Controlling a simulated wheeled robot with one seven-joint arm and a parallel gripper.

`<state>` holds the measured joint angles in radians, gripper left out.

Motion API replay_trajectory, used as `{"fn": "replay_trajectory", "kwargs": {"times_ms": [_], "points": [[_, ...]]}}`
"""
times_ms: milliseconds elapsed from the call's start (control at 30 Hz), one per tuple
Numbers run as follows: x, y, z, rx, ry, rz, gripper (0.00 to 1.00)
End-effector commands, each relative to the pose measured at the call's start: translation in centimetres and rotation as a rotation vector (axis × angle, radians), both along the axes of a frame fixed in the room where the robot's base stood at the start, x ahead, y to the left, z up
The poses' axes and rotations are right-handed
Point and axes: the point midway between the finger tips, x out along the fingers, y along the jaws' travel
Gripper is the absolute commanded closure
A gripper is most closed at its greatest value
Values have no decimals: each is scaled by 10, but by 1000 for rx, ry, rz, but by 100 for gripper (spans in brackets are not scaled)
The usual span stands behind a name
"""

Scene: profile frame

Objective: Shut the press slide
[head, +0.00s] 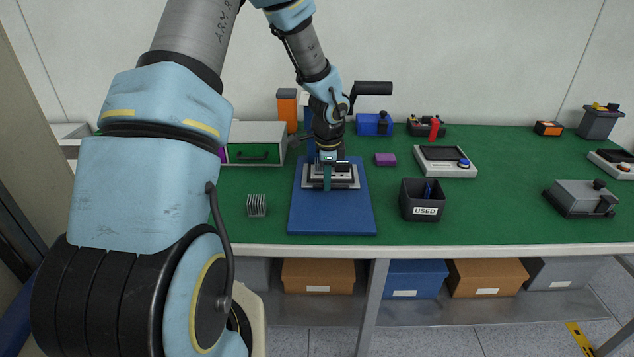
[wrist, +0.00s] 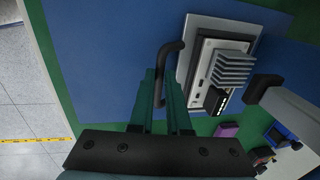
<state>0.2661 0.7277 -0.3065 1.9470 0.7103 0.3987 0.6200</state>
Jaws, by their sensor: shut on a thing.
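The press slide is a light grey plate on the blue mat in the head view (head: 353,183); it also shows in the wrist view (wrist: 189,60). It carries a dark-edged part with a grey finned block (wrist: 230,70). A black U-shaped handle (wrist: 176,46) stands out from the slide's side. My gripper (head: 328,178) is shut on this handle; in the wrist view its teal fingers (wrist: 163,80) reach the handle's bar. The press (head: 328,120) stands behind, mostly hidden by my arm, with a black lever (head: 373,88) sticking out right.
The blue mat (head: 332,222) is bare in front of the slide. A black USED bin (head: 422,210) stands to the right, a small finned block (head: 256,205) to the left. A green-drawer cabinet (head: 255,144) is behind left, a purple block (head: 385,159) behind right.

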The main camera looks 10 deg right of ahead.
Motion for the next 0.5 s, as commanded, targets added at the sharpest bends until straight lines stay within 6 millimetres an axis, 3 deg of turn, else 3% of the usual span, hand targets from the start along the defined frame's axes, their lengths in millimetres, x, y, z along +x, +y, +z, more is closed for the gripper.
{"fn": "replay_trajectory", "kwargs": {"times_ms": [33, 67, 300, 500], "points": [[1, 2, 1, 3, -1, 2, 100], [1, 2, 1, 3, -1, 2, 85], [0, 2, 0, 2, -1, 1, 58], [0, 1, 0, 2, 0, 1, 55]]}}
